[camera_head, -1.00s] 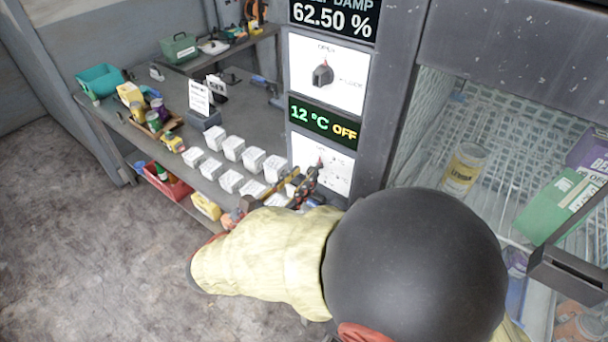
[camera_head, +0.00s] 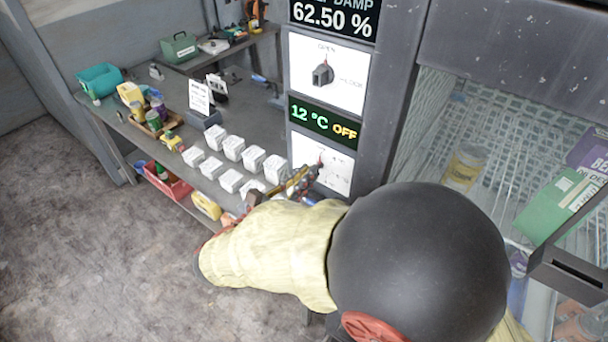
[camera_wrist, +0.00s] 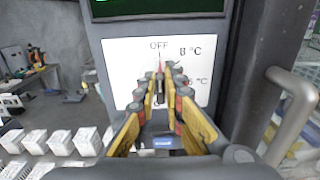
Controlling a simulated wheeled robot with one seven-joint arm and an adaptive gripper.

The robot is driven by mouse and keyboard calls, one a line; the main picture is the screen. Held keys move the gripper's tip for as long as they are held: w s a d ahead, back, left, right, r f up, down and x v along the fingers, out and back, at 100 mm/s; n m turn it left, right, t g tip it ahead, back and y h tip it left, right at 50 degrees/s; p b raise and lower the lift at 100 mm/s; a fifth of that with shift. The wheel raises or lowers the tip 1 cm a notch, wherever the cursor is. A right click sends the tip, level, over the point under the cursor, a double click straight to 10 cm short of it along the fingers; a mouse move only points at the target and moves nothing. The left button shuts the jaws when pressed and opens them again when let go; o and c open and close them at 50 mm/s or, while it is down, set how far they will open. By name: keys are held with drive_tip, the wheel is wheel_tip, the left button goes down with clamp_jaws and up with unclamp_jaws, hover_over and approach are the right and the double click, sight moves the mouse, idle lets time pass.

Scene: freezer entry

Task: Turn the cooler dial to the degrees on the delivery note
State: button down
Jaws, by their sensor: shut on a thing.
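The cooler dial (camera_wrist: 159,72) is on a white panel (camera_wrist: 120,70), which also shows in the head view (camera_head: 337,168). Its red-tipped pointer points up at OFF; 8 °C and another, partly covered °C mark are to the right. My gripper (camera_wrist: 161,88) is at the dial with its yellow fingers closed around the knob, hiding most of it. In the head view my gripper (camera_head: 308,182) reaches the lower panel from the left. The display (camera_head: 323,123) above reads 12 °C OFF. A white note card (camera_head: 199,97) stands on the bench, its text too small to read.
Above is another panel with a black knob (camera_head: 322,75) marked OPEN and LOCK. White boxes (camera_head: 234,147) stand in rows on the bench left of the dial. A glass-fronted cooler with a handle (camera_wrist: 292,115) is at the right. The floor at left is clear.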

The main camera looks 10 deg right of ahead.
drive_tip(key=shift+m+b, duration=0.3)
drive_tip(key=m+b, duration=0.6)
drive_tip(key=b, duration=0.1)
drive_tip(key=d+f+m+b, duration=0.1)
drive_tip(key=m+b, duration=0.5)
drive_tip(key=b, duration=0.2)
drive_tip(key=s+f+m+b, duration=0.1)
drive_tip(key=m+b, duration=0.6)
drive_tip(key=b, duration=0.1)
drive_tip(key=shift+s+d+f, duration=0.1)
drive_tip(key=shift+d+f, duration=0.05)
drive_tip(key=shift+b, duration=0.4)
drive_tip(key=c, duration=1.9)
unclamp_jaws()
drive_tip(key=shift+s, duration=0.1)
